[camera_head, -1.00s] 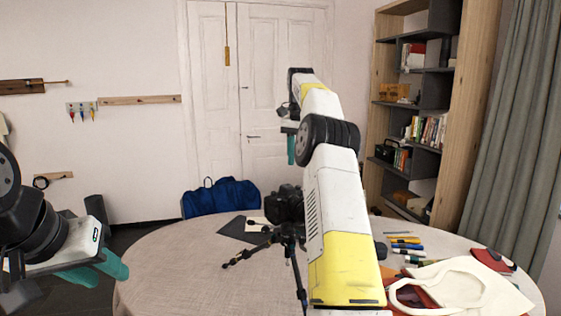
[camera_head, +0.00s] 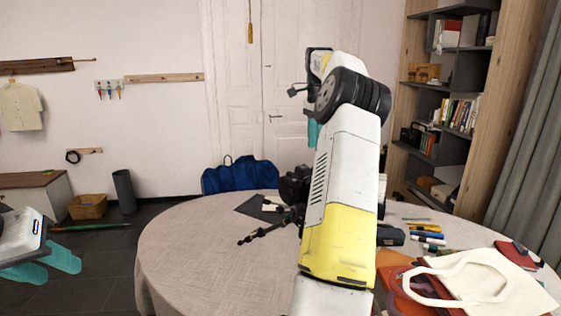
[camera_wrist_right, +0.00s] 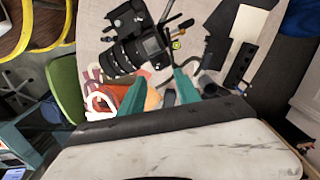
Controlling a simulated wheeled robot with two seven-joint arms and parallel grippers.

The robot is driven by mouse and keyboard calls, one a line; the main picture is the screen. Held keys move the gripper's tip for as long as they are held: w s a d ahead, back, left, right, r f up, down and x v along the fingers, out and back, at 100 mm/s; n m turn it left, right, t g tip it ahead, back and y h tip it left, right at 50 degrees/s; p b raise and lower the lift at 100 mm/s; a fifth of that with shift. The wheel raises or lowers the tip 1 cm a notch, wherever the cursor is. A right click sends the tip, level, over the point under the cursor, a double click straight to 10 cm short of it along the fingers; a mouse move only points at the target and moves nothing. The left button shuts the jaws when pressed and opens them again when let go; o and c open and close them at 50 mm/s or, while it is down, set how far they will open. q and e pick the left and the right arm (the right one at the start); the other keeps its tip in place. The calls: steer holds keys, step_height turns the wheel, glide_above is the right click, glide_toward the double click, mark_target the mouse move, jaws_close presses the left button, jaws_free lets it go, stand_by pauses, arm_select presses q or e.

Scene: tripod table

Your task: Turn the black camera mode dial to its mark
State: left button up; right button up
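The black camera (camera_head: 293,187) stands on its tripod (camera_head: 270,228) on the round table, partly hidden behind my right arm. In the right wrist view the camera (camera_wrist_right: 152,42) shows from above with its ribbed lens (camera_wrist_right: 122,57) to the left. I cannot make out the mode dial or its mark. My right gripper (camera_head: 313,132) is raised above and behind the camera, pointing down. In the right wrist view its two teal fingers (camera_wrist_right: 162,80) are apart with nothing between them, close to the camera in the picture. My left gripper (camera_head: 55,262) is open and empty, left of the table.
A cream bag (camera_head: 475,278), red items and several markers (camera_head: 428,232) lie on the table's right side. A dark flat sheet (camera_head: 258,208) lies beside the tripod. The table's left part (camera_head: 190,250) is clear. A blue bag (camera_head: 240,175) and shelf (camera_head: 450,75) stand behind.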

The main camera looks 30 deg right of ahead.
step_height(320, 180, down, 7)
steer(key=shift+r, duration=0.1)
stand_by(0.3)
jaws_close()
